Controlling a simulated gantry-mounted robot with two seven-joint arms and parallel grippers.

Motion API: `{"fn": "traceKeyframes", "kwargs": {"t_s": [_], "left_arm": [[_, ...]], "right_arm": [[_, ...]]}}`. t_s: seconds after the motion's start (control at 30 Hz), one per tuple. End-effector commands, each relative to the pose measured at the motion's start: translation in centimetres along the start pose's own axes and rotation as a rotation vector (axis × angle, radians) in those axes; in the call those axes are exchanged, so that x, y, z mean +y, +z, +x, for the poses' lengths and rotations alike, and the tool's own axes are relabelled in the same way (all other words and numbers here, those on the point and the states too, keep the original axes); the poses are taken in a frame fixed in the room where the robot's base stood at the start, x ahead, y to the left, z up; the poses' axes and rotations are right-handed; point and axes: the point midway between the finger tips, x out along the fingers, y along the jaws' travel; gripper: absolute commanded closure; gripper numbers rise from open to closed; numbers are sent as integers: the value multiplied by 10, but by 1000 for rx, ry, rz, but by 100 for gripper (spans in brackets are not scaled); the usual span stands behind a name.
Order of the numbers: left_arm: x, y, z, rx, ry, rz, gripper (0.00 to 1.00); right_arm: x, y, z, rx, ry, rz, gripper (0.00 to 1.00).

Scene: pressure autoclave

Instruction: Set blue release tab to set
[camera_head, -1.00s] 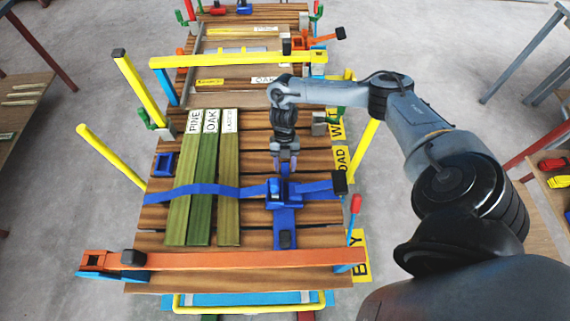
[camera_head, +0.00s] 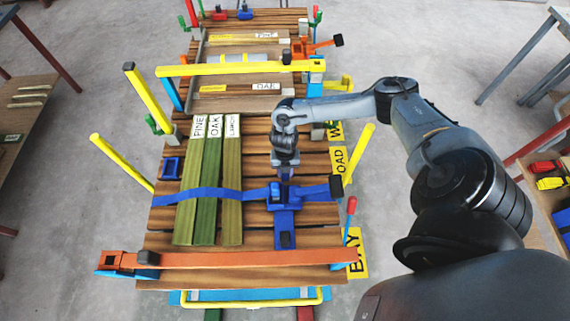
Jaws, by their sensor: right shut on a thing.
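The blue buckle with its release tab (camera_head: 284,204) sits on the plank deck, to the right of the boards. A blue strap (camera_head: 215,194) runs from it leftward over the green boards. My right gripper (camera_head: 285,180) points down at the back edge of the blue buckle. It is shut on a part of the blue buckle, probably the tab, but the fingertips are small and partly hidden. My left gripper is not in view.
Boards labelled PINE and OAK (camera_head: 207,190) lie left of the buckle. An orange bar (camera_head: 230,260) crosses the front. A yellow bar (camera_head: 235,69) crosses behind. Yellow posts (camera_head: 122,163) stand at the sides.

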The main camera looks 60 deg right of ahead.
Motion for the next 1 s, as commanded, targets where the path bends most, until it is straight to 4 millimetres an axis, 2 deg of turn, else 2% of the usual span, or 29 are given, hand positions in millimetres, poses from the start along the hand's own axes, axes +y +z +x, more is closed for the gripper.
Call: {"fn": "traceKeyframes", "kwargs": {"t_s": [0.03,0.3,0.6,1.0], "left_arm": [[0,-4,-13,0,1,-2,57],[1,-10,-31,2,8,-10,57],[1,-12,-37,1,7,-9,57],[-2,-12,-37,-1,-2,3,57]], "right_arm": [[-1,-5,-6,-33,-2,-4,99],[0,-13,-4,-215,-1,-3,99],[0,-17,-1,-325,0,-1,99],[0,-16,0,-344,0,-1,99]]}}
